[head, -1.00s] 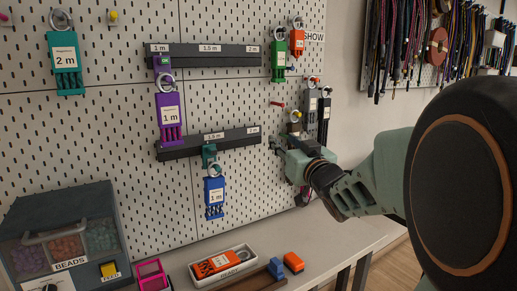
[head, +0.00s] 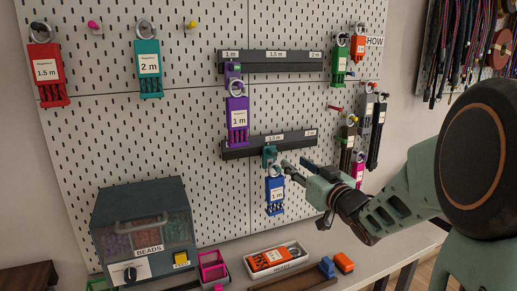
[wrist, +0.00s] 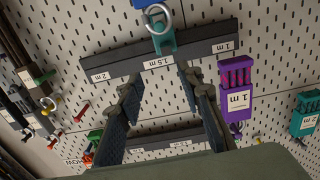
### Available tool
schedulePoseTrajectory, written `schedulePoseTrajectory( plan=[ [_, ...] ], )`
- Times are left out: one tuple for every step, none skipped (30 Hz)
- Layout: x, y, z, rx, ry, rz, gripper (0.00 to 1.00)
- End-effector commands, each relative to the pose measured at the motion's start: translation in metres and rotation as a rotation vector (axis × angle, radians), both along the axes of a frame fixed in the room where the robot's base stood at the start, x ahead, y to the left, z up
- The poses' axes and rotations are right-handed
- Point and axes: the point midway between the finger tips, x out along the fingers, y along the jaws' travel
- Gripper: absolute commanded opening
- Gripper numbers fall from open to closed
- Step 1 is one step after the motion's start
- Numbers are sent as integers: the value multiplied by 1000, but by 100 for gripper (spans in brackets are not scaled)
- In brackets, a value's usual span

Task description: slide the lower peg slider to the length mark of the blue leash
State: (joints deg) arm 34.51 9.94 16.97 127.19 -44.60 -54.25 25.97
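The lower rail (head: 238,150) is a dark bar across the pegboard, and it also shows in the wrist view (wrist: 105,68), where the scene is upside down. Its teal peg slider (head: 268,153) is near the 1.5 m mark; in the wrist view the slider (wrist: 162,42) lines up with the 1.5 m label. The blue leash (head: 275,196), labelled 1 m, hangs from it by a metal ring. My gripper (head: 291,168) is just right of the slider. In the wrist view my gripper (wrist: 160,78) is open and empty, its fingers apart, with the slider beyond their tips.
A purple leash (head: 237,118) hangs from the upper rail (head: 270,68) and covers the lower rail's left end in the head view. Green (head: 340,60), red and teal leashes hang nearby. A bead box (head: 145,225) and a tray (head: 250,275) stand below.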

Motion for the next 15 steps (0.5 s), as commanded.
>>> schedulePoseTrajectory(
  plan=[
    [-1, -1, 0, 4, 2, 5, 33],
    [-1, 0, 0, 5, 3, 8, 33],
    [-2, 0, -1, 7, 3, 12, 33],
    [-1, 1, -2, 8, 4, 15, 33],
    [0, 2, -2, 9, 3, 17, 33],
    [1, 3, -2, 9, 3, 19, 33],
    [4, 4, -2, 9, 2, 19, 33],
    [6, 5, -2, 9, 1, 20, 33],
    [11, 7, -2, 9, 2, 20, 33],
    [16, 8, -3, 9, 2, 20, 33],
    [21, 10, -3, 9, 1, 20, 33],
    [27, 13, -3, 10, 1, 21, 33],
    [33, 15, -3, 10, 2, 21, 33],
    [39, 17, -3, 10, 1, 21, 33],
    [47, 19, -3, 11, 1, 20, 33]
  ],
)
